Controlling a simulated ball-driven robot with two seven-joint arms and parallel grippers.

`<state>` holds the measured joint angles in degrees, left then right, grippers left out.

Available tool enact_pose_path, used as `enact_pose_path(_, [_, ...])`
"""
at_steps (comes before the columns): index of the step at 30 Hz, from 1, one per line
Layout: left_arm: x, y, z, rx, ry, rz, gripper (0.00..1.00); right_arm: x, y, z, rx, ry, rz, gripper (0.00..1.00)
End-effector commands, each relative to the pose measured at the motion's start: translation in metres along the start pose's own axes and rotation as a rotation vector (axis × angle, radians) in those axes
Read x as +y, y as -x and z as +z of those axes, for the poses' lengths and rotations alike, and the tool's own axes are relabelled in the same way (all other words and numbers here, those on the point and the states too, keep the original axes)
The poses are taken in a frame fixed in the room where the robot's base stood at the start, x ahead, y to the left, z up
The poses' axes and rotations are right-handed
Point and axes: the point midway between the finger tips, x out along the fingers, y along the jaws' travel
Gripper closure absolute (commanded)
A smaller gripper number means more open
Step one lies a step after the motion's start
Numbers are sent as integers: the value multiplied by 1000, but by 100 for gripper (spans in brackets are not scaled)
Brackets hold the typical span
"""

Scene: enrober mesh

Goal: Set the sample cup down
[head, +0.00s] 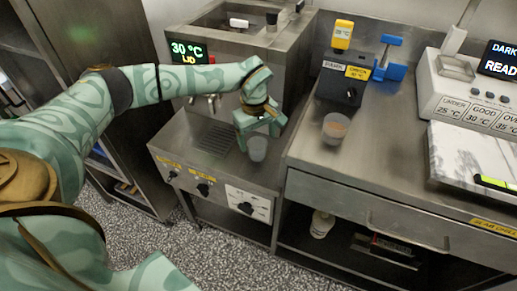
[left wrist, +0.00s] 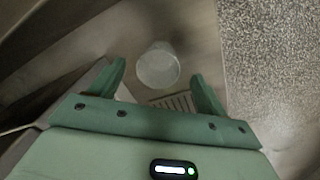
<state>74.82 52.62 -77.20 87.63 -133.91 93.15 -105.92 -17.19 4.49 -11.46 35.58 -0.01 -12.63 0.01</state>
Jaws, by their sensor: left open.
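A small translucent cup (head: 257,149) is at the front of the steel machine's worktop, right of the drip grate (head: 213,138). It looks upright and empty; I cannot tell for certain whether its base touches the steel. My left gripper (head: 259,136) is directly above and around it, fingers pointing down. In the left wrist view the cup (left wrist: 158,66) shows between the open fingers (left wrist: 159,77), with gaps on both sides. A second clear cup (head: 335,128) with orange-brown contents stands on the right counter. My right gripper is out of view.
Taps (head: 208,100) and a display reading 30 °C (head: 187,51) are on the machine behind. A dark box with a knob (head: 341,86), a blue clamp-like device (head: 389,60) and a white instrument (head: 470,95) stand on the right counter (head: 385,160). The worktop's front edge is close to the cup.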

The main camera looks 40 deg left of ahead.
Motion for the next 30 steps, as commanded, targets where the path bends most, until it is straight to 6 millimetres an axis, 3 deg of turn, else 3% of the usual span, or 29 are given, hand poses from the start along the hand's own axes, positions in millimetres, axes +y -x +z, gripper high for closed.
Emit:
enact_pose_path(1, [0,-13,0,-2,0,-6,24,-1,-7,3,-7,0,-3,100])
enact_pose_path(6, [0,-43,0,-3,0,-7,24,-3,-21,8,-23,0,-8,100])
enact_pose_path(14, [1,-44,0,0,0,-1,24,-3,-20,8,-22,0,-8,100])
enact_pose_path(19, [0,-44,0,0,0,-1,68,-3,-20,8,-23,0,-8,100])
enact_pose_path(23, [0,-44,0,0,0,-2,74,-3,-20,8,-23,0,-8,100])
enact_pose_path(30, [1,-40,0,0,0,-1,74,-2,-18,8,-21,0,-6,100])
